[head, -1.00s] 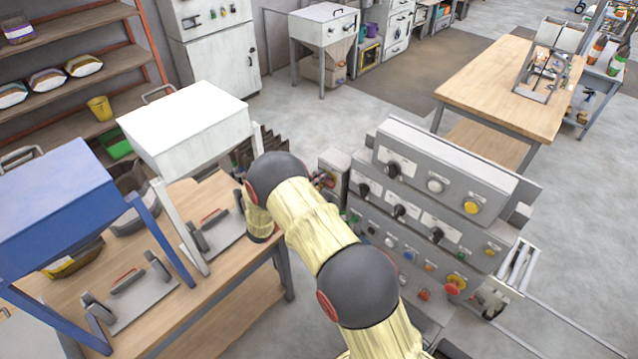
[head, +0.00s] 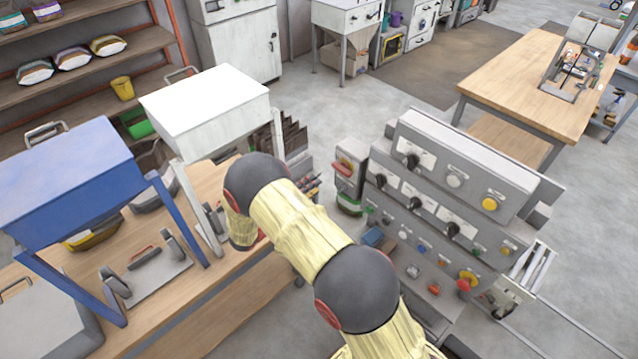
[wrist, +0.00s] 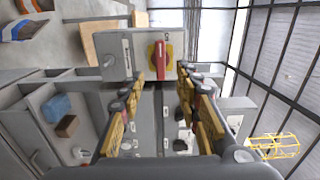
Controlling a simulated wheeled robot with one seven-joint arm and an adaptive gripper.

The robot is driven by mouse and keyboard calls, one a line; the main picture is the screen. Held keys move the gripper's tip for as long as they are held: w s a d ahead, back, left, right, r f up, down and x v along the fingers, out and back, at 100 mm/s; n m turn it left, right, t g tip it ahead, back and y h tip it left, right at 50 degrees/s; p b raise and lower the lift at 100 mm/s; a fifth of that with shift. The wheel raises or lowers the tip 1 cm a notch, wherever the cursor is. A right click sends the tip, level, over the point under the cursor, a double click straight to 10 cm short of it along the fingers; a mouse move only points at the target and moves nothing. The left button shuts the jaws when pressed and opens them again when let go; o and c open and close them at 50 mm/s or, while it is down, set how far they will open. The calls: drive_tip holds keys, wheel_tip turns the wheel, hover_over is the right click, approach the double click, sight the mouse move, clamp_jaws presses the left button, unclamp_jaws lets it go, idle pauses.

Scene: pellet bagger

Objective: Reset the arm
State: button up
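My arm reaches from the lower right of the head view towards the bench, its wrist bent down at the left. My gripper shows only in part in the head view, behind the arm, as dark and red finger parts (head: 309,184) just left of a grey switch box. In the wrist view my gripper (wrist: 161,82) has its two yellow-padded fingers apart with nothing between them. Ahead of the fingertips is the grey switch box (wrist: 115,60) with a red rotary handle (wrist: 160,57) on a yellow plate. The red handle (head: 342,168) also shows in the head view, apart from the fingers.
A stepped control panel (head: 455,190) with knobs and buttons stands right of my arm. A wooden bench (head: 225,300) with a blue hopper (head: 75,180) and a white hopper (head: 205,105) is at left. A wooden table (head: 530,90) stands at back right. Open floor (head: 400,100) lies beyond the panel.

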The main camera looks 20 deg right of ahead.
drive_tip(key=shift+a, duration=0.15)
idle(0.5)
drive_tip(key=s+d+f+m+g+y, duration=0.1)
drive_tip(key=s+f+m+g+y, duration=0.15)
drive_tip(key=s+f+m, duration=0.45)
drive_tip(key=s+a+r+m+g+y+b, duration=0.1)
drive_tip(key=s+r+m+g+y+b, duration=0.15)
drive_tip(key=s+m+g, duration=0.65)
drive_tip(key=s+a+r+m+t+y+b, duration=0.4)
drive_tip(key=s+m, duration=0.5)
drive_tip(key=m, duration=0.3)
drive_tip(key=s+a+r+m+t+y+b, duration=0.3)
drive_tip(key=s+r+m+t+y+b, duration=0.4)
drive_tip(key=s+r+m+b, duration=0.3)
drive_tip(key=shift+a+r+m+y, duration=0.45)
drive_tip(key=shift+r+m, duration=0.3)
drive_tip(key=shift+m, duration=0.35)
